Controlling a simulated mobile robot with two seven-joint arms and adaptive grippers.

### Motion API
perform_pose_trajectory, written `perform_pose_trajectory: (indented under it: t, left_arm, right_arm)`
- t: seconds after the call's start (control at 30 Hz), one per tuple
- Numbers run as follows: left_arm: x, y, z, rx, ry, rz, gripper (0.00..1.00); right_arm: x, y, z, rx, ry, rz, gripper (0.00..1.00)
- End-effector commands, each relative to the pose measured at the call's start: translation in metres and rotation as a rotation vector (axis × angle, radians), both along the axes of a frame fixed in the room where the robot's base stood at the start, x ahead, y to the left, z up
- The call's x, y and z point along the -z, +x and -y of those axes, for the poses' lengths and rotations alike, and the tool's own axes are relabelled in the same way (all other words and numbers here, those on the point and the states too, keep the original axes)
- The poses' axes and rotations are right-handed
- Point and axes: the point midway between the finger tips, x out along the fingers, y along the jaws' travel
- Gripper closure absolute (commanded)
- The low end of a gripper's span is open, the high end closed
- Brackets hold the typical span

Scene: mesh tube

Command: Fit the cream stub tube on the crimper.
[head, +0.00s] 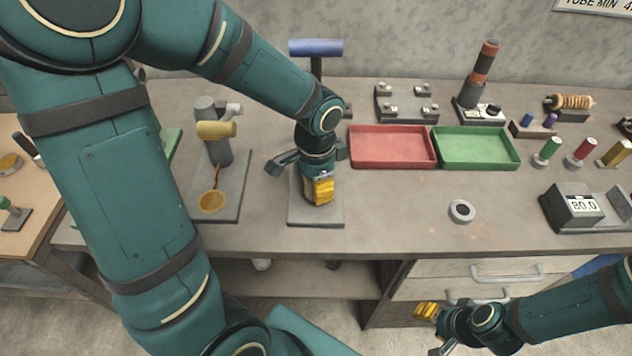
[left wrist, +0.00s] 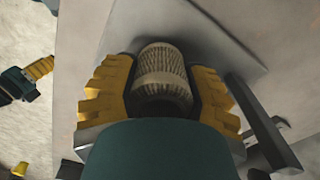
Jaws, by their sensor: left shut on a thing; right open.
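My left gripper (head: 318,192) points down in front of a black post with a blue crossbar (head: 315,47), low over a grey base plate (head: 315,217). I take this stand to be the crimper; its middle is hidden by my arm. In the left wrist view the yellow fingers of my left gripper (left wrist: 165,92) are shut on a cream ribbed tube (left wrist: 162,68), one finger on each side. The tube's far end is over the grey plate; I cannot tell whether it touches anything there. My right gripper (head: 430,328) is open and empty at the lower right, in front of the drawers.
Left of the stand is a device with a yellow cylinder (head: 216,130) and a small amber dish (head: 212,201). A red tray (head: 391,147) and a green tray (head: 477,147) lie to the right. A grey ring (head: 461,211) and a display reading 80.0 (head: 582,206) are farther right.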

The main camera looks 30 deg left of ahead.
Motion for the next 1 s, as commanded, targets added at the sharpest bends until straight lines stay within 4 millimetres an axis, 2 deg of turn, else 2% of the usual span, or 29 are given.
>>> perform_pose_trajectory:
  t: [0.73, 0.77, 0.8, 0.83, 1.0]
  left_arm:
    - [0.0085, 0.0, 0.0, 0.0, 0.0, 0.0, 0.93]
    - [0.0083, 0.0, 0.0, 0.0, 0.0, 0.0, 0.45]
    - [0.0081, 0.0, 0.0, 0.0, 0.0, 0.0, 0.31]
    - [0.008, 0.0, 0.0, 0.0, 0.0, 0.0, 0.21]
    - [0.008, 0.0, 0.0, 0.0, 0.0, 0.0, 0.21]
  right_arm:
    - [0.0068, 0.0, 0.0, 0.0, 0.0, 0.0, 0.53]
    - [0.0065, 0.0, 0.0, 0.0, 0.0, 0.0, 0.53]
    - [0.0064, 0.0, 0.0001, 0.0, 0.0, 0.0, 0.53]
    - [0.0063, 0.0, 0.0, 0.0, 0.0, 0.0, 0.53]
    - [0.0063, 0.0, 0.0, 0.0, 0.0, 0.0, 0.53]
